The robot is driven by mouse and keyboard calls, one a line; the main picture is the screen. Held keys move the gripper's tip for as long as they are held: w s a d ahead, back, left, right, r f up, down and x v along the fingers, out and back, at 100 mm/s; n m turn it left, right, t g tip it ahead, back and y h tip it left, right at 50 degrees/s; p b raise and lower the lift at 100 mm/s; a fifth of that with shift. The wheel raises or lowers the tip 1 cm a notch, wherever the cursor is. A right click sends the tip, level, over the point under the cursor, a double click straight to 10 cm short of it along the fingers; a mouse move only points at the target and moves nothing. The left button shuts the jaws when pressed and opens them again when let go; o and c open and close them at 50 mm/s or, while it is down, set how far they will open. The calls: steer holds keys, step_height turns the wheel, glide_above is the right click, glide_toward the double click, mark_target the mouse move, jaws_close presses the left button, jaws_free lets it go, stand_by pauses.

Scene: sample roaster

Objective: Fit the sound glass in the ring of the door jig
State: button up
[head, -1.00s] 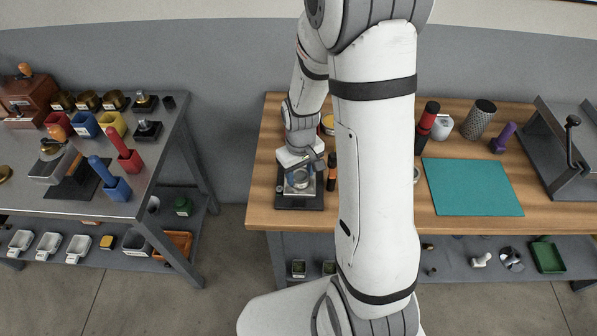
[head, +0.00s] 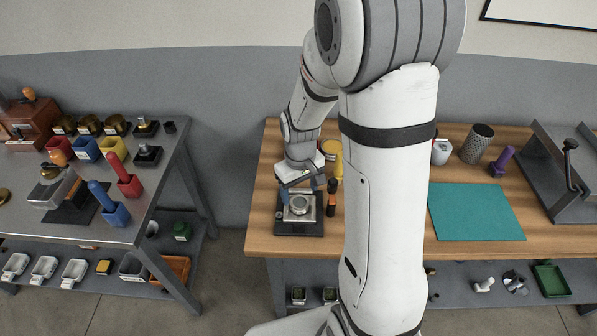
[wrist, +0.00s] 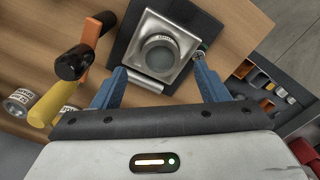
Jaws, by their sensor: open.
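The door jig (head: 299,215) is a silvery square plate on a dark base at the left end of the wooden bench. Its round ring (wrist: 159,54) shows in the wrist view, with a greyish disc face inside; I cannot tell whether that is the glass. My gripper (wrist: 160,80) is open, its two blue fingers apart at the near edge of the plate, with nothing between the tips. In the head view my gripper (head: 298,190) is just behind the jig. No separate loose glass can be made out.
An orange-and-black tool (wrist: 85,62) and a yellow-handled tool (wrist: 55,100) stand beside the jig. A roll of tape (wrist: 18,101) lies further left. A teal mat (head: 475,212) lies right on the bench. My arm hides the bench middle.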

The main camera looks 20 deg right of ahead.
mark_target(300, 202)
step_height(300, 202, up, 8)
steer(key=s+r+m+t, duration=0.3)
steer(key=s+r, duration=0.6)
steer(key=s, duration=0.5)
steer(key=shift+r, duration=0.2)
steer(key=shift+a, duration=0.1)
